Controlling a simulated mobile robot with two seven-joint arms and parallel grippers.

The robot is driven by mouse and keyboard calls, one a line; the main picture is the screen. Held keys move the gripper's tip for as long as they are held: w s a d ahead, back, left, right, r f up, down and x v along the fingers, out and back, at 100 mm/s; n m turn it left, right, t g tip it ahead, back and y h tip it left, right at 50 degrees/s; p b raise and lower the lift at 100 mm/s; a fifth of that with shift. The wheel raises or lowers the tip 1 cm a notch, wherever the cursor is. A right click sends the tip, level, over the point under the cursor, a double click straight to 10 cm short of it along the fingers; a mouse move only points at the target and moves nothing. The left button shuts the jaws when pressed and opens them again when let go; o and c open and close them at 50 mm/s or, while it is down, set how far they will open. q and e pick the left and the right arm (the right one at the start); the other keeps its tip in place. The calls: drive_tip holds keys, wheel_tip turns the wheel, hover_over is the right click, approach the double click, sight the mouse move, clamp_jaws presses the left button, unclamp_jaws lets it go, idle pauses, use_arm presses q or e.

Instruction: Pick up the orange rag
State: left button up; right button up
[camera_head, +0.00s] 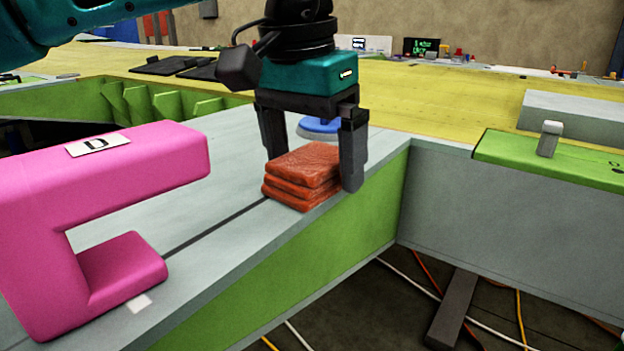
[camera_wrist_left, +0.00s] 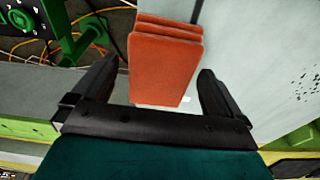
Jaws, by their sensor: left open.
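The orange rag (camera_head: 303,172) is a folded stack lying on the grey beam top near its front edge. My left gripper (camera_head: 315,176) is above and around it, pointing down, with one finger on each side of the rag. The fingers are open, and a gap shows between the rag and each finger in the left wrist view. There the rag (camera_wrist_left: 166,62) lies ahead of and between the fingertips (camera_wrist_left: 158,75). I cannot tell how far down the fingers reach beside it. My right gripper is not in view.
A large pink C-shaped block (camera_head: 110,175) marked D stands on the beam at the left. A blue round object (camera_head: 320,127) sits behind the rag. The beam's green side (camera_head: 330,250) drops to a floor with cables. A green plate with a knob (camera_head: 549,139) lies right.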

use_arm(q)
drive_tip(key=shift+f, duration=0.4)
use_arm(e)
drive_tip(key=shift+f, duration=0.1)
use_arm(q)
drive_tip(key=c, duration=1.1)
drive_tip(key=shift+o, duration=0.2)
drive_tip(key=shift+r, duration=0.1)
wheel_tip(320, 180, up, 14)
drive_tip(key=p, duration=0.5)
wheel_tip(320, 180, up, 5)
drive_tip(key=p, duration=0.2)
hover_over(314, 158)
drive_tip(key=shift+a+r, duration=0.1)
drive_tip(key=shift+r, duration=0.35)
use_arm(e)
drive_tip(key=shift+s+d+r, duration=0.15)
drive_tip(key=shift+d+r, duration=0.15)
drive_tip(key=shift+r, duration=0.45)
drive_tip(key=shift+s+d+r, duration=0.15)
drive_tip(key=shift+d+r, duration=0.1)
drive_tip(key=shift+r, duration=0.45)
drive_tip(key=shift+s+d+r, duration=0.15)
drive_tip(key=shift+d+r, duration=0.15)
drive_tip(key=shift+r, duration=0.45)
